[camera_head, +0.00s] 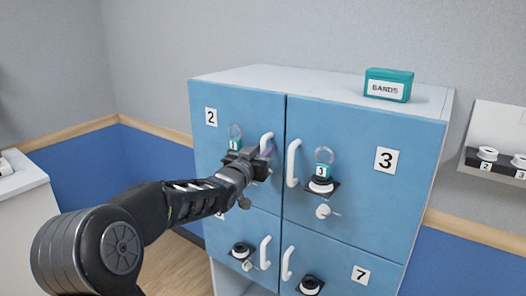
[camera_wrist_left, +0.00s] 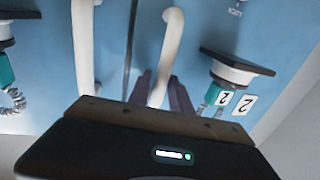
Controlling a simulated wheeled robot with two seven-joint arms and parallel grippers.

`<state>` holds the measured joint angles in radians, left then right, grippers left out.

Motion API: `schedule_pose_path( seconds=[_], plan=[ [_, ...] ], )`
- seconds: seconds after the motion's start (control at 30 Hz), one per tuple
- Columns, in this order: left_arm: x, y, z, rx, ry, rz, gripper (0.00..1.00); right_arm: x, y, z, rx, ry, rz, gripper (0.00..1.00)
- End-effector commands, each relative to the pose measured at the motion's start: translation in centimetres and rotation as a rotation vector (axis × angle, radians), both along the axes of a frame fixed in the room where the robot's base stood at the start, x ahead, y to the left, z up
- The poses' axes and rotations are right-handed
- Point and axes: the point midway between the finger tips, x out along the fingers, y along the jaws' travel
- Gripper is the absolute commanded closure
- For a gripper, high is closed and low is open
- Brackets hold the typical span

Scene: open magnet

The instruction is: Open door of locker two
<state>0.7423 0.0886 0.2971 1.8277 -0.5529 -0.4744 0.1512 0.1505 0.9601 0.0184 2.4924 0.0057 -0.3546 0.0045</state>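Locker two's blue door (camera_head: 235,115) is at the upper left of the cabinet, shut, with a white "2" label (camera_head: 211,117). Its white vertical handle (camera_head: 267,141) is near the door's right edge. My left gripper (camera_head: 262,155) is at this handle and hides its lower part. In the left wrist view, its two dark fingers (camera_wrist_left: 162,92) stand on either side of the white handle (camera_wrist_left: 170,45); they look open, with a small gap. A teal "2" tag (camera_head: 234,146) with a coil hangs left of the gripper, by a magnet mount (camera_wrist_left: 235,67). My right gripper is not in view.
Locker three's door (camera_head: 360,140) is beside it, with its own handle (camera_head: 293,163) close to my gripper. More locker doors are below. A teal "BANDS" box (camera_head: 388,85) sits on the cabinet top. A holder with white discs (camera_head: 488,153) is at the right.

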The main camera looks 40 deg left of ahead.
Motion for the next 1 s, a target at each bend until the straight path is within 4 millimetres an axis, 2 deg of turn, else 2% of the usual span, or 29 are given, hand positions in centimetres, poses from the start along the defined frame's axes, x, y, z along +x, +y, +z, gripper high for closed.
schedule_pose_path(
  seconds=[0.03,0.3,1.0],
  plan=[
    [-0.01,0.0,0.0,0.0,0.0,0.0,0.8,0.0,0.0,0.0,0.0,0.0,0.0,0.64],
    [-0.02,0.0,0.0,0.0,0.0,0.0,1.0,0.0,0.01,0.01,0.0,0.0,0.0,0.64],
    [-0.02,0.0,0.0,0.0,0.0,0.0,1.0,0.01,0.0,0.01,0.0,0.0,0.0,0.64]
  ],
)
